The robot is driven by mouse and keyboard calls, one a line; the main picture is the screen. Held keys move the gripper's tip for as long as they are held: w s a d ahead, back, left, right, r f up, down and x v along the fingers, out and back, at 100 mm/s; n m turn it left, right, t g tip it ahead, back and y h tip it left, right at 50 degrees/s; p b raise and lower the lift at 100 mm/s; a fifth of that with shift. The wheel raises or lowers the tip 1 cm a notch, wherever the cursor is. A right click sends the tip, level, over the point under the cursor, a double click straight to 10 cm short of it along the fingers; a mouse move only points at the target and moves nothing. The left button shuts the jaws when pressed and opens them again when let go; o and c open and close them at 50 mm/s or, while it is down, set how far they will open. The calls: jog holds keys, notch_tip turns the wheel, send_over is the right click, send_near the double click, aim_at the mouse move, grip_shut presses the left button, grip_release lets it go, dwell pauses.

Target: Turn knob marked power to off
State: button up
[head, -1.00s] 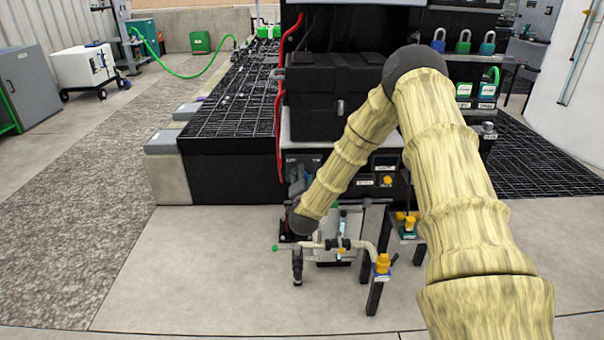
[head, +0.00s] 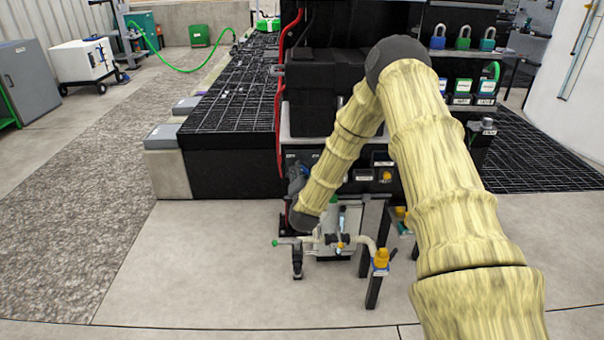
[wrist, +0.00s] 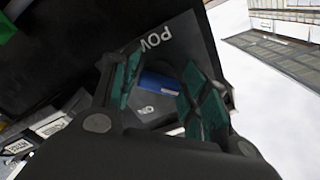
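In the wrist view a blue knob (wrist: 157,83) sits on a dark plate (wrist: 180,42) whose white lettering begins "POV" or "POW"; the rest is hidden. A smaller "ON" mark (wrist: 147,110) shows beside the knob. My gripper (wrist: 160,88) is open, with one green-padded finger on each side of the knob. I cannot tell whether the pads touch it. In the head view my gripper (head: 296,178) is at the left part of the dark control panel (head: 303,157), partly hidden by my arm, and the knob cannot be made out.
Pipework with a yellow-topped valve (head: 381,259) stands below and right of my gripper. A red hose (head: 279,110) hangs just left of the panel. A black case (head: 310,95) sits above it. Small labelled plates (wrist: 45,130) show at the wrist view's lower left.

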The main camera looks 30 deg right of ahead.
jog(key=shift+o, duration=1.1)
jog(key=v, duration=1.2)
jog(key=shift+f, duration=0.1)
